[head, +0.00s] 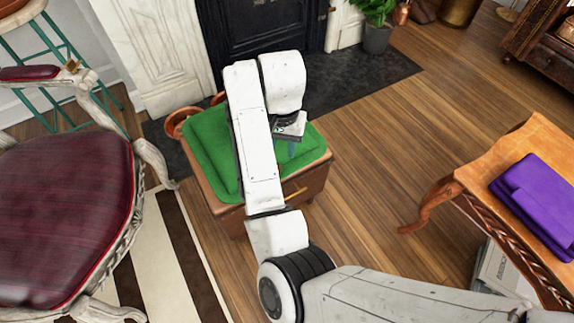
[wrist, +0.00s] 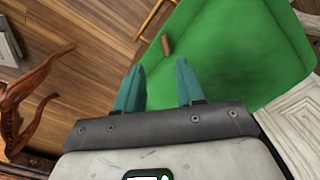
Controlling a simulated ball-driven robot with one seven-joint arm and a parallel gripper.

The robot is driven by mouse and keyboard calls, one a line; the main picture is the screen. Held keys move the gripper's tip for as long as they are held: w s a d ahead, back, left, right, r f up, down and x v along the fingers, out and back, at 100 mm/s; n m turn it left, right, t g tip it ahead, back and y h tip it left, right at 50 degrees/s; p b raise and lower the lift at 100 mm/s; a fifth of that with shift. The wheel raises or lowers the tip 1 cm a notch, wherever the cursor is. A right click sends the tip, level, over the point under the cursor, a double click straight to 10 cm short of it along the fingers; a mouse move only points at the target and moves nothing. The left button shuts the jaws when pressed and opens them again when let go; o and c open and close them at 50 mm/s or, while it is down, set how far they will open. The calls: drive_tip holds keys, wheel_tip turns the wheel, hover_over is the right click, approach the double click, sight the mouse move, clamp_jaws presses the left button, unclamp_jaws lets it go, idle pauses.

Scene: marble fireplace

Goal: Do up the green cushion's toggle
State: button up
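The green cushion (head: 208,140) lies on a low wooden chest, partly hidden behind my arm in the head view. It also fills the upper right of the wrist view (wrist: 240,50). A small brown toggle (wrist: 166,45) shows on the cushion near its edge in the wrist view. I cannot tell whether it is fastened, and I see no loop clearly. My gripper (wrist: 159,64) has its two teal fingers apart with nothing between them, pointing towards the toggle. In the head view my gripper (head: 292,147) is over the cushion's right part.
The wooden chest (head: 313,184) has a yellowish handle (head: 294,194) at its front. A red-seated armchair (head: 62,210) stands at the left. Open wooden floor (head: 395,150) lies between chest and table.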

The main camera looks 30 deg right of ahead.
drive_tip(key=f+b, duration=0.1)
drive_tip(key=f, duration=0.2)
drive_tip(key=a+f+b, duration=0.1)
drive_tip(key=f+b, duration=0.1)
drive_tip(key=f, duration=0.1)
drive_tip(key=f+b, duration=0.1)
drive_tip(key=f, duration=0.2)
drive_tip(key=shift+s+a+f, duration=0.1)
drive_tip(key=shift+a+f, duration=0.15)
drive_tip(key=shift+f, duration=0.15)
drive_tip(key=shift+c, duration=0.4)
clamp_jaws()
